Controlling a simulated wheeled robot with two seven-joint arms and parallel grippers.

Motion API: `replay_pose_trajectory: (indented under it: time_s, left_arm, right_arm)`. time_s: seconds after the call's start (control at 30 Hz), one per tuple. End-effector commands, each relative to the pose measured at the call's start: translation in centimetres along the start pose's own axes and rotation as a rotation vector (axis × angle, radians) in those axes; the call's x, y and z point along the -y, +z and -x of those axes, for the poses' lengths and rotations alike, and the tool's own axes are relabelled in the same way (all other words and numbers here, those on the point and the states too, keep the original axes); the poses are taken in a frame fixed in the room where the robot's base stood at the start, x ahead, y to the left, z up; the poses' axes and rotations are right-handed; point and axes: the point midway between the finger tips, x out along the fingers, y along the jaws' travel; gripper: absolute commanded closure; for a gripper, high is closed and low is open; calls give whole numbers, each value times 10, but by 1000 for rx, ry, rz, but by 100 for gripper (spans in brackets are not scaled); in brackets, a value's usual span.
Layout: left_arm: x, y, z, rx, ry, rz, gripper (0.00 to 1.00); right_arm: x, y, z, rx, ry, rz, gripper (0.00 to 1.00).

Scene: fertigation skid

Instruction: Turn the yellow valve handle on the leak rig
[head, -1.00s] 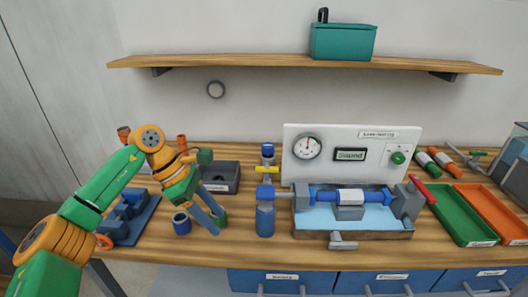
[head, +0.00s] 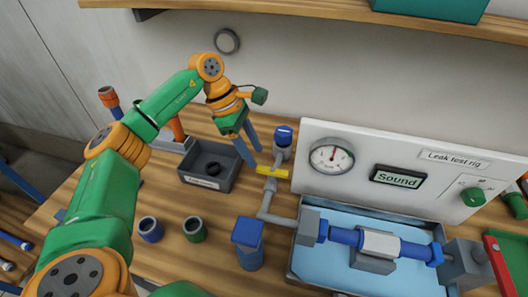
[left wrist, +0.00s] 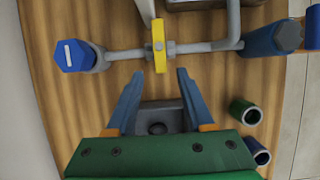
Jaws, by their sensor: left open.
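The yellow valve handle (head: 272,172) sits on a grey pipe of the leak test rig (head: 315,140), left of its white panel. In the left wrist view the handle (left wrist: 158,45) lies across the pipe, just beyond my fingertips. My left gripper (head: 254,159) is open, its two blue fingers pointing at the handle. In the left wrist view the handle lines up with the gap between the fingertips (left wrist: 158,74), apparently not gripped. The gauge (head: 331,156) and a display reading "Sound" (head: 398,177) are on the panel. My right gripper is out of view.
A blue-capped fitting (head: 284,137) stands behind the handle, and a blue bottle-like part (head: 249,244) in front. A dark grey bin (head: 188,178) is left of it. Blue (head: 150,229) and green (head: 195,229) cups stand nearer. A wooden shelf (head: 300,15) hangs above.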

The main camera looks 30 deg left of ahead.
Motion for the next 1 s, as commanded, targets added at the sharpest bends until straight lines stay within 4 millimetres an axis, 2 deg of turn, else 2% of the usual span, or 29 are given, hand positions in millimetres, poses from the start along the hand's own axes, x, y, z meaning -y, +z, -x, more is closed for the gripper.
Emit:
replay_pose_trajectory:
  time_s: [0.2, 0.47, 0.53, 0.67, 0.7, 1.0]
  left_arm:
    - [1, 1, -33, -1, -2, 0, 48]
    - [0, 0, -39, 1, 0, 0, 48]
    - [0, 0, -39, 0, 0, 0, 61]
    - [0, 0, -39, 1, 0, 0, 96]
    - [0, 0, -39, 1, 0, 0, 100]
    - [0, 0, -39, 0, 1, 3, 100]
  right_arm:
    - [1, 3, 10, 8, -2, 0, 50]
    - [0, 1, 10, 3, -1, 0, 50]
    - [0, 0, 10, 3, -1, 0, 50]
    - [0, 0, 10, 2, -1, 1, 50]
    - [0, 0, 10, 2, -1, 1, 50]
    - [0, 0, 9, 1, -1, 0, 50]
